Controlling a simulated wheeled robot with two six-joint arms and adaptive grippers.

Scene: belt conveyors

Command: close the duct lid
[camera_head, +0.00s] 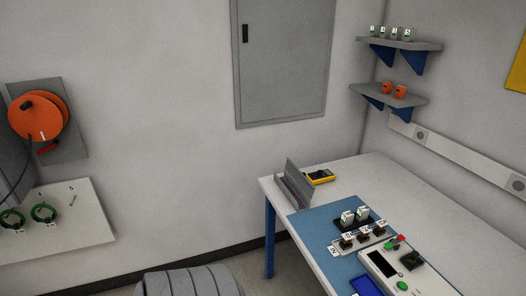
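The duct (292,190) is a narrow grey channel on the left end of the white workbench, at the corner of the blue mat. Its lid (298,178) is a grey flat panel that stands raised and tilted over the channel, so the duct is open. Something dark or purplish shows inside the channel, too small to make out. Neither of my grippers is in view.
A yellow meter (320,177) lies just behind the duct. On the blue mat (322,228) stand white blocks (355,217), a row of labelled parts (361,239) and a control box (394,270) with buttons. The bench's back right is clear.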

